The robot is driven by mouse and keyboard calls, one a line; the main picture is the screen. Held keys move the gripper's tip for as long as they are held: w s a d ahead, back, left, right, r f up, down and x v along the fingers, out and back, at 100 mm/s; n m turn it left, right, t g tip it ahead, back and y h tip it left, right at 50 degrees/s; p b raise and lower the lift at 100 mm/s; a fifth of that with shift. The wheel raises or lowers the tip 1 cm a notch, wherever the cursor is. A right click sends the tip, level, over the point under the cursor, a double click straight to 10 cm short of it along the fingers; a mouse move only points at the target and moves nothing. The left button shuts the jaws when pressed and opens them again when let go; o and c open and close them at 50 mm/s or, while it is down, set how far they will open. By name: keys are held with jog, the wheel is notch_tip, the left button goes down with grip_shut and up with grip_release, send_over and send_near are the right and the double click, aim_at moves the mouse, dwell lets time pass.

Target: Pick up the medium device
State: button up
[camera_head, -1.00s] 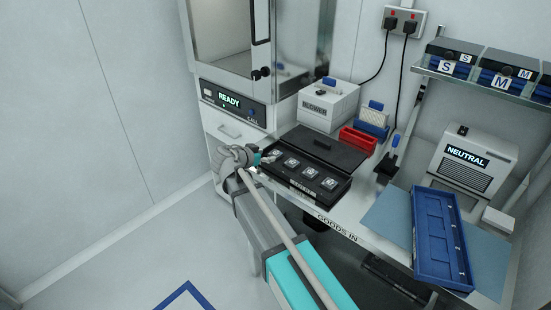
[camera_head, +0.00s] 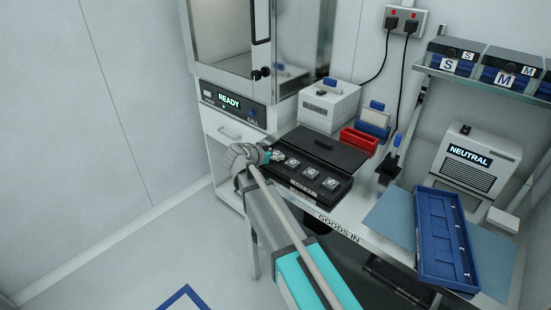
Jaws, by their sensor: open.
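A black tray (camera_head: 338,197) on the bench holds a row of several small square silver devices, such as one at the middle (camera_head: 293,163), one to its right (camera_head: 311,173) and one at the right end (camera_head: 330,184). I cannot tell from their size which one is the medium device. My gripper (camera_head: 270,155) is open at the left end of the tray, right by the leftmost device (camera_head: 278,156). The gripper partly covers that device. Whether the fingers touch it or are around it is too small to tell.
A white blower box (camera_head: 328,107), a red bin (camera_head: 359,140) and a handler cabinet showing READY (camera_head: 230,103) are close by. A blue tray (camera_head: 444,240) lies on a blue mat (camera_head: 392,216) at the right.

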aim_at(274, 154)
dwell(0.5)
jog(key=c, duration=0.8)
jog(key=shift+r, duration=0.15)
notch_tip(274, 154, up, 3)
jog(key=p, duration=0.3)
jog(key=s+d+r+p, duration=0.7)
jog(key=s+r+p, duration=0.2)
jog(key=s, duration=0.3)
jog(key=shift+d+r+p, duration=0.2)
jog(key=shift+r+p, duration=0.2)
jog(key=shift+p, duration=0.1)
